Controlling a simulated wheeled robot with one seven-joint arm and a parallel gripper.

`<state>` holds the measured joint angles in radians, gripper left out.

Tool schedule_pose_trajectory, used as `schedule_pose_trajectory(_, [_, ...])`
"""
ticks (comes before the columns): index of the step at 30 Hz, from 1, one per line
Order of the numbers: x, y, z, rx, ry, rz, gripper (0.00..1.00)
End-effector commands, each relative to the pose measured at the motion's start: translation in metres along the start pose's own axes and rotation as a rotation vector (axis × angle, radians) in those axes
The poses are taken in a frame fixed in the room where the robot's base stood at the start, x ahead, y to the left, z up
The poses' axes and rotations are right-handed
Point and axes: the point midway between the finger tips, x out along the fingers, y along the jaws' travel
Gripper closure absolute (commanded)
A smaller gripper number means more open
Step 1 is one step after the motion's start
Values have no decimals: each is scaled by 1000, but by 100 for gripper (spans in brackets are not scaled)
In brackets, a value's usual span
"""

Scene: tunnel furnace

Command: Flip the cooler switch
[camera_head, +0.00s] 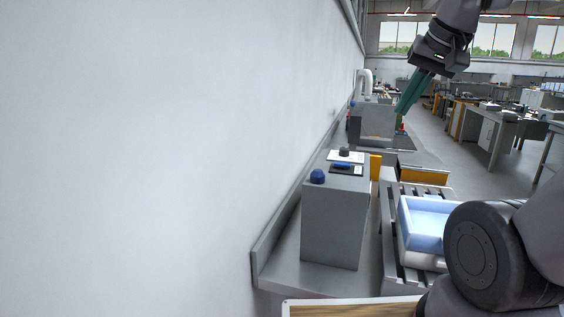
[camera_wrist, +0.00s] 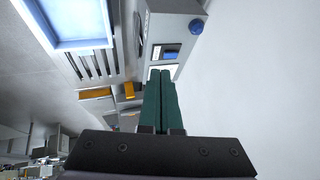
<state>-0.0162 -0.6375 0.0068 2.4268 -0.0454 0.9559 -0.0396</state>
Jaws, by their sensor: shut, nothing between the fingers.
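A grey control box (camera_head: 336,220) stands against the white wall. On its top are a round blue knob (camera_head: 317,176) and a blue switch on a black plate (camera_head: 346,167), with a white label plate and a dark knob (camera_head: 344,151) behind them. I cannot tell which control is the cooler switch. My gripper (camera_head: 404,109) is shut and empty, its green fingers together, above and to the right of the box, touching nothing visible. In the wrist view, the fingertips (camera_wrist: 160,75) overlap the label plate's image, close to the blue switch (camera_wrist: 170,53); the blue knob (camera_wrist: 196,27) is farther right.
A slatted conveyor (camera_head: 392,235) with a light-blue tray (camera_head: 424,222) runs right of the box. Yellow-orange blocks (camera_head: 375,168) stand by its far end. A grey machine with a white pipe (camera_head: 366,80) is behind. The white wall bounds the left side.

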Motion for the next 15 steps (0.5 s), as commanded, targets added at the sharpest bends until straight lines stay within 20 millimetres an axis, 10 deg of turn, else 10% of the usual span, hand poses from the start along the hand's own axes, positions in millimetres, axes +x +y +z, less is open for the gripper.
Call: schedule_pose_trajectory(15, [-12,8,20,66,69,-37,100])
